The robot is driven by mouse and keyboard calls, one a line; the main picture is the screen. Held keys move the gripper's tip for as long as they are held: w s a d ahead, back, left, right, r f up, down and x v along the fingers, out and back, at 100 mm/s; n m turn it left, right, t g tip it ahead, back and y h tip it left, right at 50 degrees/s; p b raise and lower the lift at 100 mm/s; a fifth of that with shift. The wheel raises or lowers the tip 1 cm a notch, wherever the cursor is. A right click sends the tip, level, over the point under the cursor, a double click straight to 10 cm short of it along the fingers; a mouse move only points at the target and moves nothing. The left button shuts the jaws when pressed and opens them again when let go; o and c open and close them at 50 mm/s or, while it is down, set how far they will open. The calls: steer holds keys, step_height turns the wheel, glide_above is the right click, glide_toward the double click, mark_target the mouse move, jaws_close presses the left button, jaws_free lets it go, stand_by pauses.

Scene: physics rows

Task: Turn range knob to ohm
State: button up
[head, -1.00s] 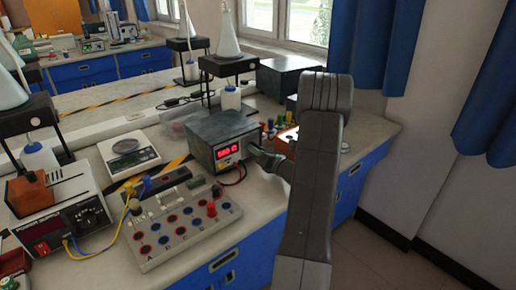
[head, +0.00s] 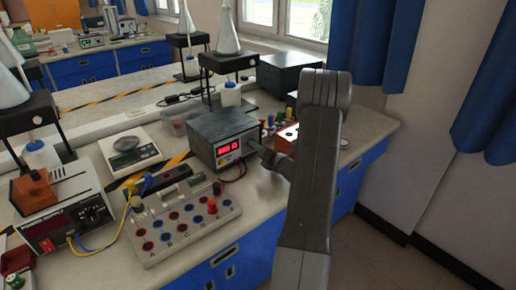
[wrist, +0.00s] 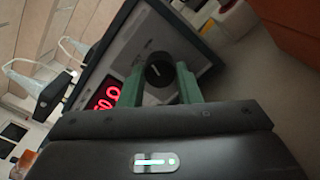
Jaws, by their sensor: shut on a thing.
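The meter is a grey box (head: 213,124) on the bench, with a lit red display (head: 228,149) on its front; an ohm sign seems to follow the digits. In the wrist view the display (wrist: 104,96) is tilted and partly hidden by a finger. The black round range knob (wrist: 158,68) has a pale pointer mark and sits between the green fingers of my gripper (wrist: 159,80), shut on it. The labels around the knob are too small to read. In the head view my gripper (head: 255,145) is at the meter's front right and hides the knob.
A terminal board (head: 185,222) with several red and blue sockets lies in front left of the meter. A scale (head: 128,152) and a power supply (head: 62,222) stand further left.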

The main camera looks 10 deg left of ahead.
steer(key=o, duration=1)
steer(key=shift+c, duration=0.2)
steer(key=shift+d, duration=0.15)
steer(key=b+v, duration=0.1)
steer(key=v, duration=1.2)
steer(key=shift+s+d, duration=0.2)
steer(key=shift+s, duration=0.05)
steer(key=p+x, duration=0.1)
steer(key=x, duration=1.3)
steer(key=shift+d, duration=0.1)
steer(key=shift+s+d, duration=0.1)
